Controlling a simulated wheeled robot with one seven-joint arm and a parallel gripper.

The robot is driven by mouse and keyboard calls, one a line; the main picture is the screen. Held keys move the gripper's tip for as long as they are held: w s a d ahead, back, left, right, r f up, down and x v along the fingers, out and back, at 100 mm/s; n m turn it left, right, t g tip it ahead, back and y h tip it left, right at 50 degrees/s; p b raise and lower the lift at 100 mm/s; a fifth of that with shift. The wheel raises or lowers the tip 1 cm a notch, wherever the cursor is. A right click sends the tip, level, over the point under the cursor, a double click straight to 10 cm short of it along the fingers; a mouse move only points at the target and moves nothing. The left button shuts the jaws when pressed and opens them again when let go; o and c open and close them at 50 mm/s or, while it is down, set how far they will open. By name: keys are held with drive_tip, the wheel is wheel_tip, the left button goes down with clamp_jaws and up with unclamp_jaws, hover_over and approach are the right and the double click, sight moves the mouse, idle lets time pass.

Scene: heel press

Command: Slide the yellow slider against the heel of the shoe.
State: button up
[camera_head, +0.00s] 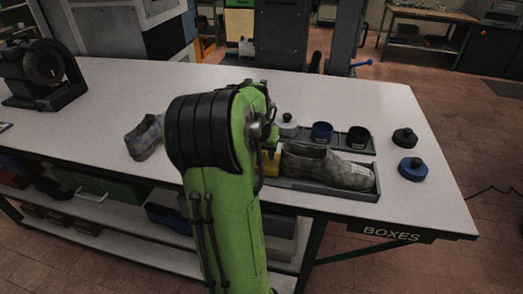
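A grey patterned shoe (328,168) lies in a dark tray (315,190) on the white table, toe to the right. The yellow slider (271,163) is at the shoe's left, heel end, partly hidden behind my green arm. It looks close to the heel, but I cannot tell whether they touch. My gripper (268,137) is at the end of my arm, just above and behind the slider. The arm hides most of it, so its fingers and any hold on the slider cannot be made out.
A second shoe (146,137) stands left of my arm. A black jar (405,138) and a blue jar (412,168) stand at right. A black machine (43,75) is far left.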

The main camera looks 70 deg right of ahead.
drive_tip(key=w+p+v, duration=0.1)
drive_tip(key=p+v, duration=0.2)
drive_tip(key=v, duration=1.2)
drive_tip(key=shift+s+r+p, duration=0.4)
drive_tip(key=shift+s, duration=0.05)
